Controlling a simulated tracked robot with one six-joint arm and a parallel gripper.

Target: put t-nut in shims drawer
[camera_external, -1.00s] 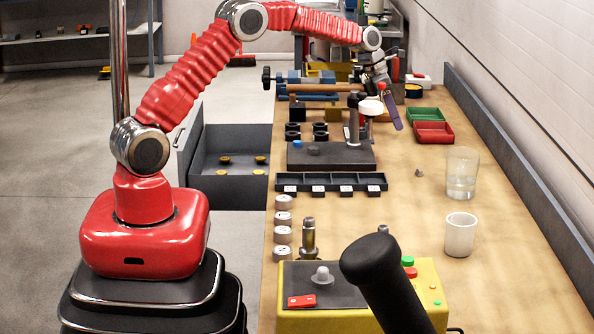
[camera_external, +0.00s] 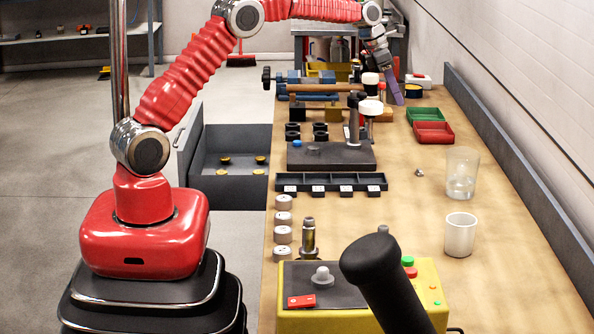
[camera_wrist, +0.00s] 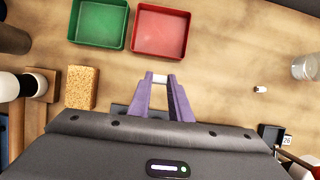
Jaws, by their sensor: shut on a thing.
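My gripper (camera_external: 398,100), with purple fingers, is above the far part of the bench and points down. In the wrist view my gripper (camera_wrist: 160,80) is shut on a small pale piece (camera_wrist: 160,78) between its fingertips, which I take to be the t-nut. A similar small silvery piece (camera_external: 420,172) lies on the bench; it also shows in the wrist view (camera_wrist: 260,89). A grey drawer (camera_external: 237,187) stands open left of the bench, with several brass round pieces inside. I cannot see a shims label on it.
A green tray (camera_external: 422,114) and a red tray (camera_external: 433,132) sit at the bench's right. A sponge (camera_wrist: 82,88) lies near the gripper. A glass (camera_external: 461,176), a white cup (camera_external: 460,235) and a black divided tray (camera_external: 330,180) stand nearer. The bench's right middle is mostly clear.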

